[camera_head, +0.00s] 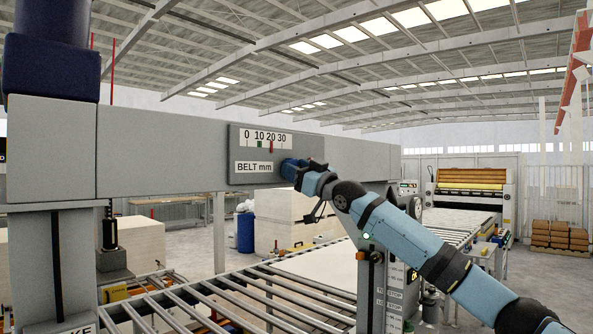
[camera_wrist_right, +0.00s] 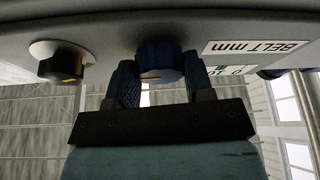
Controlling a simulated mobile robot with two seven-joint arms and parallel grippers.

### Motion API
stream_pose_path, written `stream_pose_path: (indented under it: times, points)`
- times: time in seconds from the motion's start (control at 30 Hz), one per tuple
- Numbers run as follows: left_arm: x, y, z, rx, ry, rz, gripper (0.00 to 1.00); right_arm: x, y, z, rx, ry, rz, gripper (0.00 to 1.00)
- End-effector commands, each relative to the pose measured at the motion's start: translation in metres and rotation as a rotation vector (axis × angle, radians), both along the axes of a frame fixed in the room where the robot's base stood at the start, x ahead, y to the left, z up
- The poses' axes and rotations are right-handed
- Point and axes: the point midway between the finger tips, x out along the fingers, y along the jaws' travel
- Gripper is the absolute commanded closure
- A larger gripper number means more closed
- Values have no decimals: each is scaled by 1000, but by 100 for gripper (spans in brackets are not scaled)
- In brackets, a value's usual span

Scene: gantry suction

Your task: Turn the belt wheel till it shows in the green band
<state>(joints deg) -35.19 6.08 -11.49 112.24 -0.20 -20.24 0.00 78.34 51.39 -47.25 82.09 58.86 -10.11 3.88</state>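The belt gauge panel (camera_head: 248,142) is on the grey gantry beam. Its scale (camera_head: 265,137) runs 0 to 30, with a green band (camera_head: 261,146) near 10 and a red pointer (camera_head: 272,146) near 20, right of the band. The dark blue belt wheel (camera_head: 288,168) juts from the panel's lower right. In the right wrist view the wheel (camera_wrist_right: 160,60) sits between the fingers of my right gripper (camera_wrist_right: 161,80), which appear to meet its two sides. An orange mark shows on the wheel. My left gripper is not in view.
A black knob (camera_wrist_right: 62,66) with a yellow mark sits beside the wheel in the wrist view. The grey beam (camera_head: 165,150) runs across the front. A roller conveyor (camera_head: 230,300) lies below, and a grey post with a round knob (camera_head: 376,257) stands near my right forearm.

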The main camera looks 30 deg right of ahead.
Motion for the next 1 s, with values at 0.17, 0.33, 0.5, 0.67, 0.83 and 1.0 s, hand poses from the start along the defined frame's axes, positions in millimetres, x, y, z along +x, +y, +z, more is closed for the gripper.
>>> stream_pose_path:
  times: [0.17,0.33,0.5,0.67,0.83,1.0]
  points:
    - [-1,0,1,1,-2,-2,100,0,0,-1,4,1,1,76]
    - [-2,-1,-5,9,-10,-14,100,0,1,-4,35,9,1,76]
    - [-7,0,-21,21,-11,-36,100,0,2,-7,118,33,3,76]
    - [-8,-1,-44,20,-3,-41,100,0,3,-8,239,68,4,76]
    - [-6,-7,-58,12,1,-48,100,0,4,-5,393,113,5,76]
    - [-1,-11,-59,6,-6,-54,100,0,5,-3,549,159,4,76]
